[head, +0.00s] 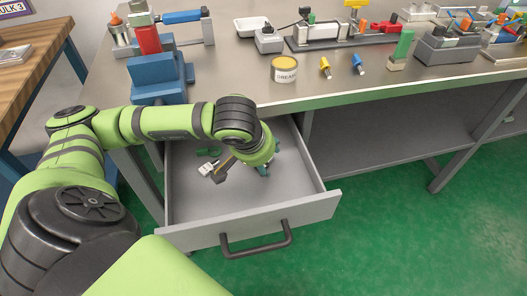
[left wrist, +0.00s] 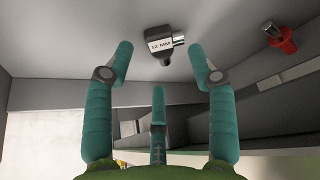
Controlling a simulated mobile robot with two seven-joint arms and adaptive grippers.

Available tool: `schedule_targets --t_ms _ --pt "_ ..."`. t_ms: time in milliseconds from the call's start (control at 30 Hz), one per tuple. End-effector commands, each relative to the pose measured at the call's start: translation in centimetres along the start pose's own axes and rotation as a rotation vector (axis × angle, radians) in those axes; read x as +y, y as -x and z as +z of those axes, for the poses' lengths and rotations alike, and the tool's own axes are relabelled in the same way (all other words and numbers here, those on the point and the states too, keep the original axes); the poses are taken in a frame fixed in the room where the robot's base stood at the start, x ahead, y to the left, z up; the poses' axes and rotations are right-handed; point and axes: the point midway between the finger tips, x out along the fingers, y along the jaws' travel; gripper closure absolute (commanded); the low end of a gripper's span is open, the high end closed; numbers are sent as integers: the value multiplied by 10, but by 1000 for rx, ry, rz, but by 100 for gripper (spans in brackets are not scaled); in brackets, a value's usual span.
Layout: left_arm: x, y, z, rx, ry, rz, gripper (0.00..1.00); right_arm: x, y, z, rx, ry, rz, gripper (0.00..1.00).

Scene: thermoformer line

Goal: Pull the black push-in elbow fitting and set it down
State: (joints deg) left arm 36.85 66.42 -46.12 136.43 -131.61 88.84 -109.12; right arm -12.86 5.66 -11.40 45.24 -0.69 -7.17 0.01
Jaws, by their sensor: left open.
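In the left wrist view a black elbow fitting (left wrist: 161,43), with a bright metal end and a white "12 MM" label, lies on the grey drawer floor (left wrist: 75,40). My left gripper (left wrist: 160,62) has teal fingers spread apart, with the fitting beyond and between the two upper fingertips. No finger is seen closed on it. In the head view the left gripper (head: 236,162) is down inside the open drawer (head: 190,205), and I cannot make out the fitting there for certain. My right gripper is in neither view.
A red part with a metal tip (left wrist: 281,38) lies to the right of the fitting in the wrist view.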

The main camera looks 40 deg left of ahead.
Motion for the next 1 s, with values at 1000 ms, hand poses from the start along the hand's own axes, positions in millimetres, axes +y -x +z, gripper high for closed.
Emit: schedule_targets --t_ms 1000 --pt "3 89 -43 1 0 1 43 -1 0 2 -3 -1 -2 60"
